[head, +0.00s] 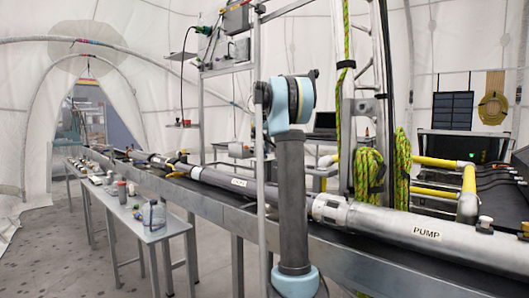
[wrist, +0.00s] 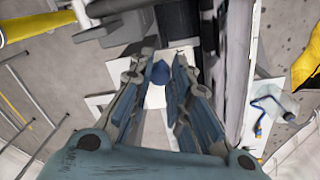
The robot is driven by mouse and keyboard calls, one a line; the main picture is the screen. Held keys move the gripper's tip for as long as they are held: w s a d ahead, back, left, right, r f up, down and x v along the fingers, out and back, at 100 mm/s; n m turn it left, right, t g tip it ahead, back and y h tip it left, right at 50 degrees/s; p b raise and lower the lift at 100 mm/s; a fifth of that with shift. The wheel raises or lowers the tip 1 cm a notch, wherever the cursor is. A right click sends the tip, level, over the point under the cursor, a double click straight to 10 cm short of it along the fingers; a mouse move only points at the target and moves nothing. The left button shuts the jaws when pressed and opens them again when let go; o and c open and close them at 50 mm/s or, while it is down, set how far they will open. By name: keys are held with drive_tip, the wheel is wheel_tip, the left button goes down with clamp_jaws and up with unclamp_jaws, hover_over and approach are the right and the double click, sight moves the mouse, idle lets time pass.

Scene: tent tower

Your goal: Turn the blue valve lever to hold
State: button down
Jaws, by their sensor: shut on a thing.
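In the wrist view, my gripper (wrist: 160,66) points away from the camera with its two fingers on either side of a small blue part. This blue part, which looks like the valve lever (wrist: 160,73), sits between the fingertips, and my gripper is shut on it. A pale plate or panel (wrist: 154,98) lies behind it. The lever's full length and any hold marking are hidden or too small to tell. In the head view my arm stands upright in the middle, and I cannot make out my gripper or the lever there.
In the head view, a long pipe marked PUMP (head: 426,233) runs along a grey bench. A low side table (head: 175,226) with small items stands to the left. Green ropes (head: 369,172) and yellow pipes (head: 468,183) are to the right. A yellow thing (wrist: 308,65) lies right in the wrist view.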

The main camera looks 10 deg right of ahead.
drive_tip(key=a+m, duration=0.1)
drive_tip(key=m, duration=0.1)
drive_tip(key=w+m, duration=0.1)
drive_tip(key=m, duration=0.1)
drive_tip(key=shift+a, duration=0.35)
drive_tip(key=shift+w+a+m, duration=0.25)
drive_tip(key=shift+m, duration=0.6)
drive_tip(key=shift+w+a+m, duration=0.2)
drive_tip(key=shift+w+m, duration=0.05)
drive_tip(key=shift+m, duration=0.6)
drive_tip(key=c, duration=1.5)
unclamp_jaws()
drive_tip(key=shift+o, duration=0.2)
wheel_tip(320, 180, up, 12)
drive_tip(key=shift+w+a, duration=0.25)
drive_tip(key=shift+a, duration=0.05)
